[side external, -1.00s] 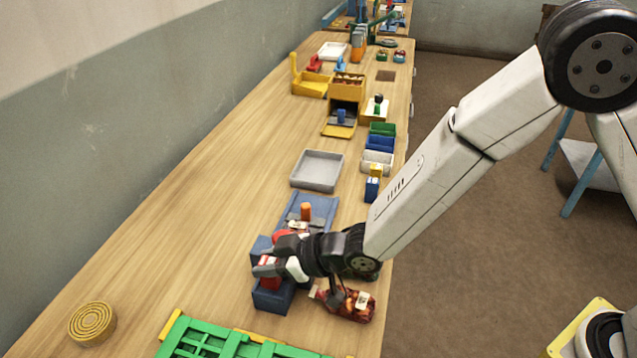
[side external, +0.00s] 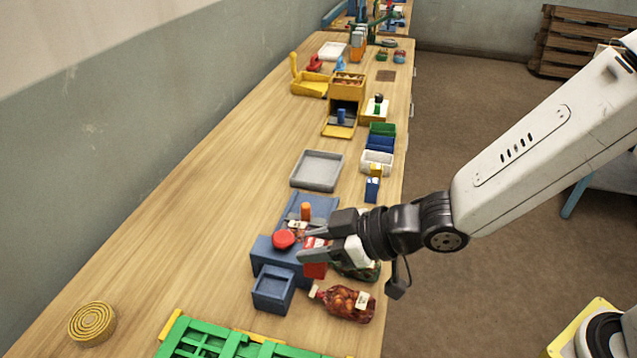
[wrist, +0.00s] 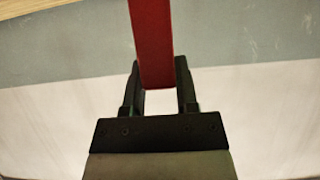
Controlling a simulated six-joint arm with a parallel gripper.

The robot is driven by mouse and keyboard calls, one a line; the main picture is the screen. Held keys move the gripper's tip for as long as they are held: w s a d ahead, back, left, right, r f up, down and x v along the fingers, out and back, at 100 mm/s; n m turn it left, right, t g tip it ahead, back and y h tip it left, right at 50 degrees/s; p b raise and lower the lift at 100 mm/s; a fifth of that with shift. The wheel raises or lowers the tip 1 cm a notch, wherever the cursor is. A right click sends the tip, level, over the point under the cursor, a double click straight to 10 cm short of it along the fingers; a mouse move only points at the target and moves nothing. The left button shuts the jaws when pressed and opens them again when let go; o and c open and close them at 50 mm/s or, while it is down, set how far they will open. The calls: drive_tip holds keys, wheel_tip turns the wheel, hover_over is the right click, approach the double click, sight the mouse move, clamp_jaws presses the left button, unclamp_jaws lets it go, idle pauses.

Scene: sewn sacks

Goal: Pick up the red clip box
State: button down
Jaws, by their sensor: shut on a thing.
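The red clip box (side external: 315,269) is held between the jaws of my gripper (side external: 312,246) in the side view. It also shows in the wrist view as a long red strip (wrist: 152,40) between my two dark fingers (wrist: 158,90), which are shut on it. In the side view the fingers cover part of the box. It hangs just right of the blue open-topped bin (side external: 273,290). It appears to be off the table, but its exact height is hard to tell.
A blue stand with a red round knob (side external: 284,238) is just left of my gripper. A red net sack (side external: 345,303) lies below right, with a green sack (side external: 358,270) partly hidden behind my gripper. A grey tray (side external: 317,170) stands farther back. The table's left side is mostly clear.

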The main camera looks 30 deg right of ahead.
drive_tip(key=shift+s+a+f+v, duration=0.1)
drive_tip(key=shift+s+v, duration=0.05)
drive_tip(key=shift+v, duration=0.7)
drive_tip(key=shift+s+a+f+v, duration=0.1)
drive_tip(key=shift+s+v, duration=0.1)
drive_tip(key=shift+v, duration=0.7)
drive_tip(key=shift+s+a+v, duration=0.1)
drive_tip(key=shift+s+v, duration=0.05)
drive_tip(key=shift+v, duration=0.7)
